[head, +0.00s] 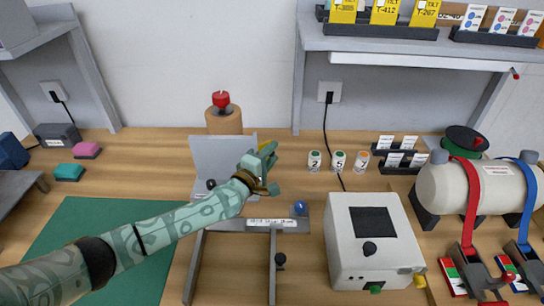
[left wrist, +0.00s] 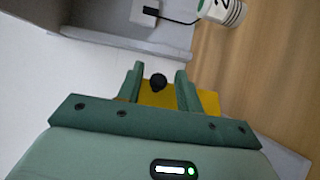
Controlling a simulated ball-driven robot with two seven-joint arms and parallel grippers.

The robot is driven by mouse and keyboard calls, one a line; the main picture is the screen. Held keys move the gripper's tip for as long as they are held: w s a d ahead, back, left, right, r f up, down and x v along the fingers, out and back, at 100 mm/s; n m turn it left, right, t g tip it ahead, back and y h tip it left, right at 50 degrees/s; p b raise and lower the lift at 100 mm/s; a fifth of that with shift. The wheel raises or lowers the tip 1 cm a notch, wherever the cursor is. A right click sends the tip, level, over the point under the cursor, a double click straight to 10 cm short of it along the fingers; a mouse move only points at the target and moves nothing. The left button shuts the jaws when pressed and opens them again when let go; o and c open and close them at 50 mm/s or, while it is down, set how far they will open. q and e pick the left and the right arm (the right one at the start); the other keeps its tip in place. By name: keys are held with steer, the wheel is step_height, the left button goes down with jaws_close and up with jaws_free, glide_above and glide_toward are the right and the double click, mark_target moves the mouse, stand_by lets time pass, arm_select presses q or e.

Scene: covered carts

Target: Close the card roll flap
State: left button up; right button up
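A light grey panel (head: 212,155) stands upright behind a low grey frame (head: 195,265) in the head view; it looks like the raised flap, though I cannot be sure. A dark knob (head: 211,184) shows at its lower part. My left gripper (head: 268,172) is at the panel's right edge, partly covering it. Yellow (left wrist: 208,101) lies behind the fingers. My right gripper is out of view.
A labelled bar (head: 275,223) and a blue ball (head: 299,207) are at the frame. A white box (head: 372,240) stands to the right. A tan cylinder with a red top (head: 222,120) stands behind the panel. Several small cups (head: 338,161) stand right of the gripper.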

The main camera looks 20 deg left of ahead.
arm_select(q)
steer(key=shift+w, duration=0.3)
steer(key=shift+r, duration=0.1)
jaws_close()
